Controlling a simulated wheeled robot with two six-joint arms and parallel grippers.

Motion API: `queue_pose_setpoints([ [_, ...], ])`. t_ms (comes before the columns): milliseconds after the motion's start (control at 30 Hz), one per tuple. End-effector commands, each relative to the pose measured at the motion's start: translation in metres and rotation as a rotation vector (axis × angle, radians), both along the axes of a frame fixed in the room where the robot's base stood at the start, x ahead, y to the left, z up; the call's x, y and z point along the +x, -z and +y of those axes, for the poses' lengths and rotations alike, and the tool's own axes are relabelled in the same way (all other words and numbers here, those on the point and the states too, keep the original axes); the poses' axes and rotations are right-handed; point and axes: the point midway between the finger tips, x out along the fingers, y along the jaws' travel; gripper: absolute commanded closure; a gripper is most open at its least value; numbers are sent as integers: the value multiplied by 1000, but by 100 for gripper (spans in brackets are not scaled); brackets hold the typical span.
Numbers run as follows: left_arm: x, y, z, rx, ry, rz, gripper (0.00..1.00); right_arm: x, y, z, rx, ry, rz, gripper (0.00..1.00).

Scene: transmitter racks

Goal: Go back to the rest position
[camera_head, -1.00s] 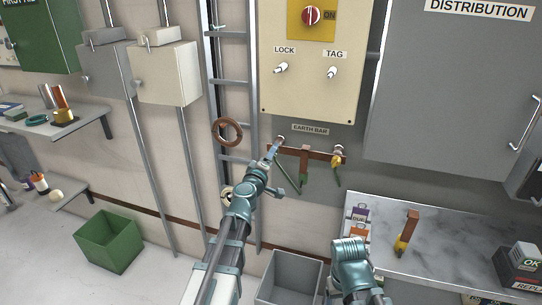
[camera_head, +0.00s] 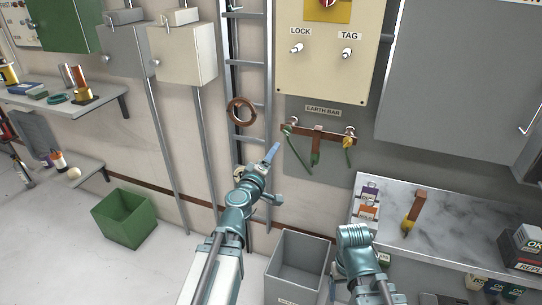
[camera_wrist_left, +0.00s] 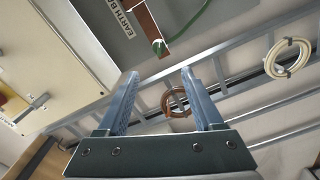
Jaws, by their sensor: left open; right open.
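The left gripper (camera_head: 271,153) is below and left of the earth bar (camera_head: 318,134), in front of the ladder. In the left wrist view its two fingers (camera_wrist_left: 158,92) are spread, with nothing held between them. The copper coil on the ladder shows in the gap, farther back. The right gripper (camera_head: 354,238) is low in front of the bench at the right. Its fingers are hard to make out, and I see nothing held there.
Green leads (camera_head: 300,150) hang at the earth bar. The copper coil (camera_head: 241,111) hangs on the ladder (camera_head: 247,68). The marble bench (camera_head: 458,222) is at the right, a green bin (camera_head: 124,217) at the left.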

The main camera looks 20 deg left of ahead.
Motion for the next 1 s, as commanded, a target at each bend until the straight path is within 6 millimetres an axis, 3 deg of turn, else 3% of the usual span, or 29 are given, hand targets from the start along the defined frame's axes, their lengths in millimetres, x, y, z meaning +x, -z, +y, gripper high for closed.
queue_pose_setpoints([
  [267, 0, 1, -5, 14, 18, 3, 32, 0, 0, 0, 0, 0, 0, 25],
  [367, 0, 7, -28, 81, 104, 26, 32, 0, 0, 0, 0, 0, 0, 25],
  [433, -3, 20, -55, 166, 211, 65, 32, 0, 0, 0, 0, 0, 0, 25],
  [600, -32, 81, -117, 423, 519, 272, 32, 0, 0, 0, 0, 0, 0, 25],
  [700, -60, 126, -131, 567, 668, 451, 32, 0, 0, 0, 0, 0, 0, 25],
  [833, -101, 174, -123, 725, 794, 711, 32, 0, 0, 0, 0, 0, 0, 25],
  [1000, -149, 209, -91, 875, 853, 1031, 32, 0, 0, 0, 0, 0, 0, 25],
])
